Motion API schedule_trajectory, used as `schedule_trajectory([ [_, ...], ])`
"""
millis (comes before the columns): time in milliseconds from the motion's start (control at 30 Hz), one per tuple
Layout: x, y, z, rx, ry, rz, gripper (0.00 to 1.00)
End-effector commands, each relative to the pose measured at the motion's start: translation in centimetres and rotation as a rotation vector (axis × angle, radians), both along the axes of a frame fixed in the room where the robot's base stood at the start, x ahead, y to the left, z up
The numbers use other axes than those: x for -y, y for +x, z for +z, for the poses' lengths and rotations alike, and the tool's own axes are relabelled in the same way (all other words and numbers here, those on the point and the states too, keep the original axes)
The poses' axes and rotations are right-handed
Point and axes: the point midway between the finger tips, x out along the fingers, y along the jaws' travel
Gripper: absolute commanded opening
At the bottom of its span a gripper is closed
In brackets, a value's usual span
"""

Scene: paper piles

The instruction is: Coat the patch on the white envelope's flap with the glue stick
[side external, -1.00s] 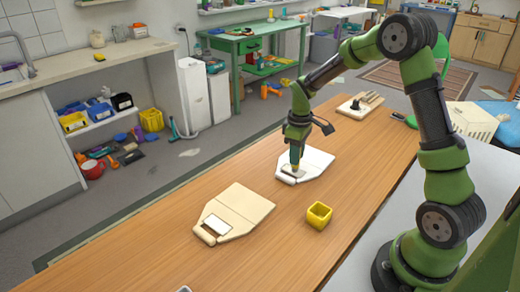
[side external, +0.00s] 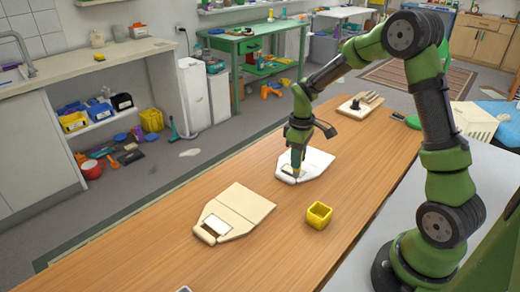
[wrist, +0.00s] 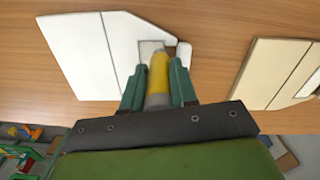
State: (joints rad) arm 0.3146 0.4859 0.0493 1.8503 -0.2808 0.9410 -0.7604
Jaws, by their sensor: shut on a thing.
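The white envelope (side external: 319,162) lies flat on the wooden table, and its body fills the left of the wrist view (wrist: 78,50). My gripper (side external: 297,158) is shut on the glue stick (wrist: 158,72), which is yellow and grey. The stick points down, and its tip is over the flap at the patch. The stick hides part of the patch, and I cannot tell whether the tip touches it.
A cream envelope (side external: 240,208) with a white patch on its flap lies nearer the camera. A yellow open cup (side external: 319,216) stands right of it. A small board with wooden pieces (side external: 360,106) lies farther back. The table's near left end is mostly clear.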

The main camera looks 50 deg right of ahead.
Motion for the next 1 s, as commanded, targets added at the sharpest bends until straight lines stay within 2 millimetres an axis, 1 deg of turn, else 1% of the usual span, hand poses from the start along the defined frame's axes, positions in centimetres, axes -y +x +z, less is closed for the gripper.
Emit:
schedule_trajectory([
  [167,0.8,0.1,0.0,0.000,0.000,-0.003,0.00],
  [333,2.0,0.2,-0.1,0.000,0.000,-0.003,0.00],
  [467,2.4,0.2,-0.1,0.000,0.000,-0.001,0.00],
  [633,1.9,0.2,-0.1,0.000,0.000,0.000,0.00],
  [900,0.2,0.0,0.0,0.001,0.000,0.002,0.00],
  [1000,0.0,0.0,0.0,0.001,0.000,0.001,0.00],
])
